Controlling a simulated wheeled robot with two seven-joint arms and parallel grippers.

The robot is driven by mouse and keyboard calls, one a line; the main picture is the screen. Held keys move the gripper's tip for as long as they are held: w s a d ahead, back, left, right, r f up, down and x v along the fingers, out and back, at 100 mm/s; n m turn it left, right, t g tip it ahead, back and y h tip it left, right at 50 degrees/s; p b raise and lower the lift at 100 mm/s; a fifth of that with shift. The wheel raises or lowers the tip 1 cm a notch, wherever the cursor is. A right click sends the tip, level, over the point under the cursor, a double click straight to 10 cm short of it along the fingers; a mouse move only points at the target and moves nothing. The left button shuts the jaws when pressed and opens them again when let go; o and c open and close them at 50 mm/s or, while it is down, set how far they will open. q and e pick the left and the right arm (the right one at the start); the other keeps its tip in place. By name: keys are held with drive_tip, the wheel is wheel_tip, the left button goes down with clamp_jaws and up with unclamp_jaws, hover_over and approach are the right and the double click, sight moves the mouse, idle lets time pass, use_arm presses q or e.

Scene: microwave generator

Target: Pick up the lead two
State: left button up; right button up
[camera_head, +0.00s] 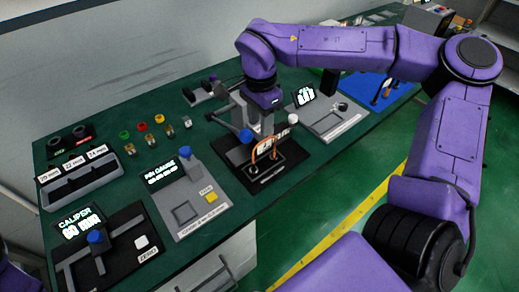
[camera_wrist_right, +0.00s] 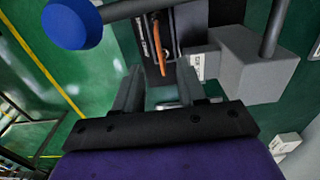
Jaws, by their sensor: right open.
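An orange looped lead (camera_head: 266,146) stands up from a black plate (camera_head: 268,172) in the middle of the table. I cannot tell whether this is lead two. In the right wrist view an orange strip (camera_wrist_right: 159,48), likely the same lead, lies beyond the fingertips, slightly left of the gap's middle. My right gripper (camera_head: 256,122) is over the black station, close to the lead, and partly hidden by its own wrist. In the right wrist view its jaws (camera_wrist_right: 158,82) are open with nothing seen between them. My left gripper is out of view.
A blue-knobbed post (camera_head: 246,136) and a white-knobbed post (camera_head: 293,120) stand beside the lead. A pin gauge station (camera_head: 190,197), caliper station (camera_head: 105,246) and grey labelled tray (camera_head: 80,180) are to the left. A grey display station (camera_head: 330,118) and blue mat (camera_head: 375,92) are to the right.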

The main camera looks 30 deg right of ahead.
sight(264, 140)
drive_tip(key=f, duration=0.2)
drive_tip(key=d+f+p, duration=0.1)
drive_tip(key=f, duration=0.3)
drive_tip(key=shift+d+f+p, duration=0.2)
drive_tip(key=shift+d+p, duration=0.1)
drive_tip(key=shift+p, duration=0.1)
drive_tip(key=shift+f, duration=0.4)
drive_tip(key=shift+a, duration=0.1)
clamp_jaws()
